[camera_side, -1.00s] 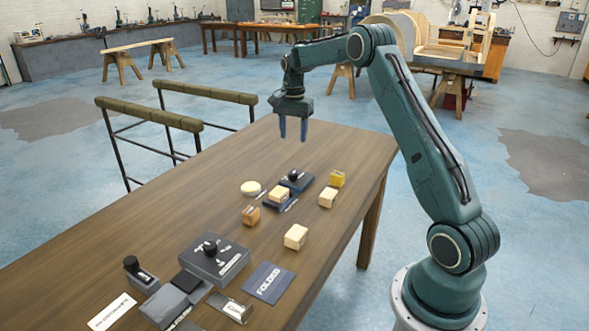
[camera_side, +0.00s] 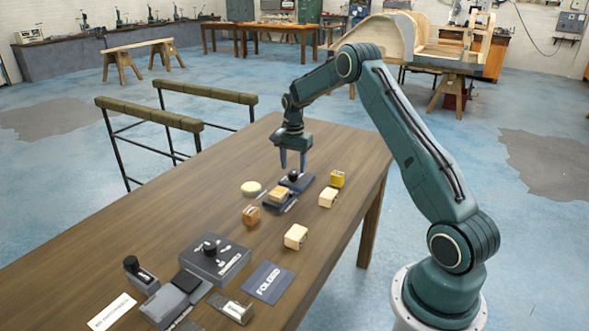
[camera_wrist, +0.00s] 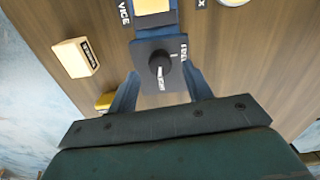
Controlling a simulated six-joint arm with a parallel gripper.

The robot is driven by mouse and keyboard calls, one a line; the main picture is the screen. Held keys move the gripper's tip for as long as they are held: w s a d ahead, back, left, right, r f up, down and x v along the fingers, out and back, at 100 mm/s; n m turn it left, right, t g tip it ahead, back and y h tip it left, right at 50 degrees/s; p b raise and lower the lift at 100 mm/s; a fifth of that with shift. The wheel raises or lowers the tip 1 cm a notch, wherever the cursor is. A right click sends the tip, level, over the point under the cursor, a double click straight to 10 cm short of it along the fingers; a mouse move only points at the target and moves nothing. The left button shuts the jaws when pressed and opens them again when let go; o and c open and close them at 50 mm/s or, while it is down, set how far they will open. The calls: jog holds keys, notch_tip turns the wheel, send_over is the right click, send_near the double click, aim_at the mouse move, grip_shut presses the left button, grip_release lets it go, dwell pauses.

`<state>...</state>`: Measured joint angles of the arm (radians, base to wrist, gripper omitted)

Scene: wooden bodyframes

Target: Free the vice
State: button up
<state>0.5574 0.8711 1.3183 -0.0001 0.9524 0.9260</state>
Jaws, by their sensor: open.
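The vice (camera_side: 271,205) is a small blue fixture on the table, with a pale wooden block (camera_side: 279,193) in it; its blue edge and the block (camera_wrist: 153,5) also show at the top of the wrist view. Joined to it is a dark plate with a black round knob (camera_side: 293,176). In the wrist view the knob (camera_wrist: 160,64) has a pale pointer toward the lower right, and lettering runs along the plate's right edge. My gripper (camera_side: 293,166) is open, pointing down just above the knob. In the wrist view its fingers (camera_wrist: 163,83) stand on either side of the plate, apart from the knob.
Pale blocks (camera_side: 328,197) (camera_side: 296,237), a yellow block (camera_side: 337,179), an orange-brown block (camera_side: 251,215) and a round pale disc (camera_side: 251,188) lie around the vice. A grey control box (camera_side: 225,262) and a plate reading "FOLDED" (camera_side: 268,282) are nearer. The far table end is clear.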

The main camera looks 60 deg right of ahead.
aim_at(293, 177)
jog(key=shift+f, duration=1.5)
jog(key=shift+c, duration=0.4)
jog(key=c, duration=0.9)
